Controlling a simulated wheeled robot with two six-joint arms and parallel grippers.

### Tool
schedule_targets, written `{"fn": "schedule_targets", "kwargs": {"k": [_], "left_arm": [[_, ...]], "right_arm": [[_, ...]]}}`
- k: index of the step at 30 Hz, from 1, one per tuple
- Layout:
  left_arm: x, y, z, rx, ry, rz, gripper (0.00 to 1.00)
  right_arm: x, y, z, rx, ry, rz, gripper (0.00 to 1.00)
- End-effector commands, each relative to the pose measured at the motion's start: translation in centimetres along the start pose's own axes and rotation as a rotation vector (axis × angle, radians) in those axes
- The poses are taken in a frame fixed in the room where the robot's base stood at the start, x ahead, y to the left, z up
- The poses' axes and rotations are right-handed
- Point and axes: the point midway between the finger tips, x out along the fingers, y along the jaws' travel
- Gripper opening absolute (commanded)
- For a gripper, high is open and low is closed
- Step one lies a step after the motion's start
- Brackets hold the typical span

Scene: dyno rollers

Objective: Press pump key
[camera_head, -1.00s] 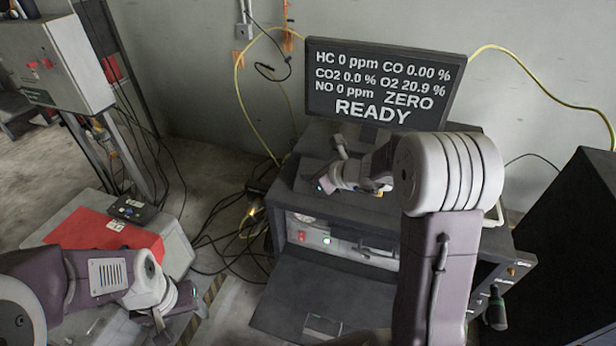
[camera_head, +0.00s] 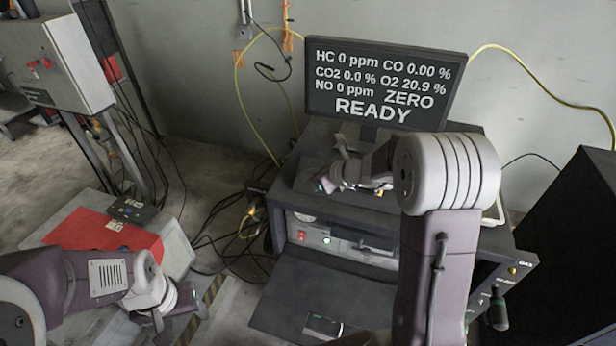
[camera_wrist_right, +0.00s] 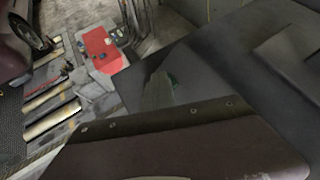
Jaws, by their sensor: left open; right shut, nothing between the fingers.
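The analyzer cabinet (camera_head: 283,222) stands below a monitor (camera_head: 385,82) that reads READY, with ZERO and gas values. Its front panel shows a red switch (camera_head: 302,236) and a small green-lit button (camera_head: 327,240). I cannot read a pump label, so I cannot tell which control is the pump key. My right gripper (camera_head: 328,170) is shut and empty, over the top of the cabinet in front of the monitor. Whether it touches the top is unclear. My left gripper (camera_head: 178,309) is open and empty at the lower left, far from the cabinet.
A red mat (camera_head: 75,240) lies on a grey box at the left; it also shows in the right wrist view (camera_wrist_right: 103,50). Cables (camera_head: 215,240) trail on the floor between box and cabinet. A black cabinet (camera_head: 560,250) stands at the right.

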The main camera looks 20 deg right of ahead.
Motion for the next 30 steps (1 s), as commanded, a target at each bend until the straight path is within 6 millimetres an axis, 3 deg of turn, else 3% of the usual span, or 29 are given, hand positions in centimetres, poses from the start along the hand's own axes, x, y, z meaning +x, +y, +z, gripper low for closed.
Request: {"fn": "schedule_targets", "kwargs": {"k": [14, 30], "left_arm": [[0.0, 0.0, 0.0, 0.000, 0.000, 0.000, 0.63], [-0.8, 0.0, -0.1, 0.000, 0.000, 0.000, 0.63]], "right_arm": [[0.0, 0.0, 0.0, -0.001, 0.000, 0.000, 0.00], [-1.5, 0.9, 1.3, -0.002, -0.001, 0.000, 0.00]]}}
